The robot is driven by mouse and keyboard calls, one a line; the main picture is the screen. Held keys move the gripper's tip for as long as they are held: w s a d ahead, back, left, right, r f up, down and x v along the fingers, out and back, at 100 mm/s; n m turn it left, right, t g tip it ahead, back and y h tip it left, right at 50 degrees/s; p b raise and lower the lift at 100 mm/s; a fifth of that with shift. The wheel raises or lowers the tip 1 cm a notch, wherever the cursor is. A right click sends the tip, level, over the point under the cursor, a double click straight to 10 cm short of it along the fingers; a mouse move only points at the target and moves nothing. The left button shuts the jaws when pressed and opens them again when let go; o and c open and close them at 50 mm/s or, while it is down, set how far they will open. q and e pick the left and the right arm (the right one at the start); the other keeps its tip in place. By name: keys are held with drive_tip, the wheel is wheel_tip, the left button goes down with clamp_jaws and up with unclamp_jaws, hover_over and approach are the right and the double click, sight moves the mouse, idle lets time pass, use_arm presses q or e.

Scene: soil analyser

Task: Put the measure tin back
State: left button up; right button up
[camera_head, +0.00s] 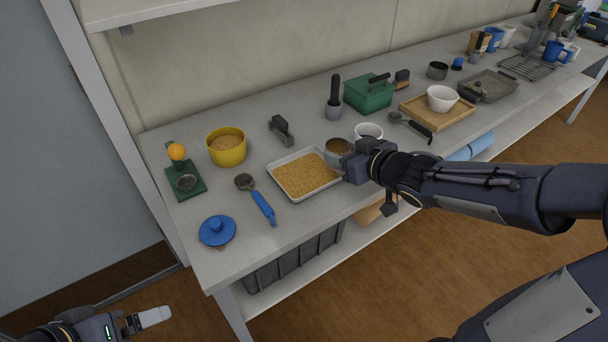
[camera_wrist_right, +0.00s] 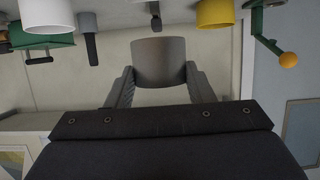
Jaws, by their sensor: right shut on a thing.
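My right gripper (camera_head: 345,158) is shut on the measure tin (camera_head: 337,146), a small round tin with a brownish opening, at the back right corner of the tray in the head view. In the right wrist view the tin (camera_wrist_right: 162,62) is a plain grey cylinder between the two fingers (camera_wrist_right: 160,85). Whether it touches the counter or hangs above it, I cannot tell. A shallow metal tray (camera_head: 318,189) of golden grain lies just left of the gripper. My left gripper (camera_head: 148,318) is low at the left, away from the counter; its finger gap does not show clearly.
A white cup (camera_head: 368,131) stands close behind the right gripper. A yellow pot (camera_head: 228,153), a blue-handled scoop (camera_head: 262,206), a blue lid (camera_head: 217,231) and a green stand with an orange ball (camera_head: 185,184) are at left. A green box (camera_head: 369,97) stands behind.

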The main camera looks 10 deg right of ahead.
drive_tip(key=w+a+f, duration=0.1)
drive_tip(key=w+b, duration=0.1)
drive_tip(key=w+a+f, duration=0.1)
drive_tip(key=w, duration=0.1)
drive_tip(key=shift+a+f, duration=0.3)
drive_tip(key=shift+f, duration=0.05)
drive_tip(key=w+f, duration=0.1)
drive_tip(key=w+a+f+b, duration=0.1)
drive_tip(key=f, duration=0.1)
drive_tip(key=w+a+f, duration=0.1)
drive_tip(key=w+f, duration=0.1)
drive_tip(key=shift+w+a+b, duration=0.1)
drive_tip(key=shift+a+b, duration=0.05)
drive_tip(key=shift+b, duration=0.15)
drive_tip(key=shift+w+a+f+b, duration=0.1)
drive_tip(key=shift+f+b, duration=0.05)
drive_tip(key=shift+f, duration=0.75)
drive_tip(key=shift+w+f+b, duration=0.1)
drive_tip(key=shift+f+b, duration=0.05)
drive_tip(key=shift+f, duration=0.75)
use_arm(q)
wheel_tip(320, 180, down, 4)
drive_tip(key=shift+f, duration=0.15)
use_arm(e)
drive_tip(key=shift+f, duration=0.15)
drive_tip(key=o, duration=1.2)
use_arm(q)
drive_tip(key=shift+f, duration=0.15)
